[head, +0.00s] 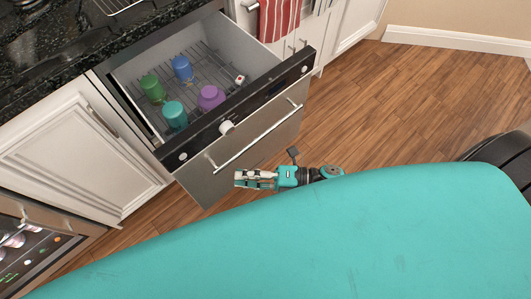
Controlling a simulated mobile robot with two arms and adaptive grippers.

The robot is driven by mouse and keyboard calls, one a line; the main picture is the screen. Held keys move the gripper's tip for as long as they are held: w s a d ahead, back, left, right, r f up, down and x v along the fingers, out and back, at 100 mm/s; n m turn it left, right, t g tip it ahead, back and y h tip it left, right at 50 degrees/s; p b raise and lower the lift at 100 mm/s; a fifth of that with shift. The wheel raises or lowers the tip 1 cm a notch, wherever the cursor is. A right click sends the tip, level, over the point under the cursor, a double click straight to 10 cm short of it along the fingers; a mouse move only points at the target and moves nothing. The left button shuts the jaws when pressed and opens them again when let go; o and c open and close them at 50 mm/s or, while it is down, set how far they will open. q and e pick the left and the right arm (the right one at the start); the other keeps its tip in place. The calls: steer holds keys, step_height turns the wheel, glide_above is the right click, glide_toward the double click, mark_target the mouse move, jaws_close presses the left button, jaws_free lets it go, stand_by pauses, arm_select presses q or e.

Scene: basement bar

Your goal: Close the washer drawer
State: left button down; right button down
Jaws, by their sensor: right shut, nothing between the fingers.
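The washer drawer (258,139) is pulled out from under the dark counter, its steel front with a long bar handle and a black control strip facing me. In its wire rack stand a green cup (152,88), a blue cup (182,67), a teal cup (174,115) and a purple cup (211,97). My right gripper (240,179) is shut and empty. In the picture it lies just below the handle, in front of the drawer front; I cannot tell if it touches. My left gripper is not in view.
A black stone counter (60,45) runs above white cabinets (75,150). A glass-fronted appliance (30,250) stands at lower left. A red striped towel (278,18) hangs behind the drawer. Wooden floor (400,90) is clear to the right.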

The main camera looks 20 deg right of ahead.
steer(key=w, duration=0.1)
steer(key=w+a, duration=0.1)
steer(key=w, duration=0.2)
steer(key=shift+a+b, duration=0.3)
steer(key=shift+a, duration=0.1)
steer(key=shift+w, duration=0.1)
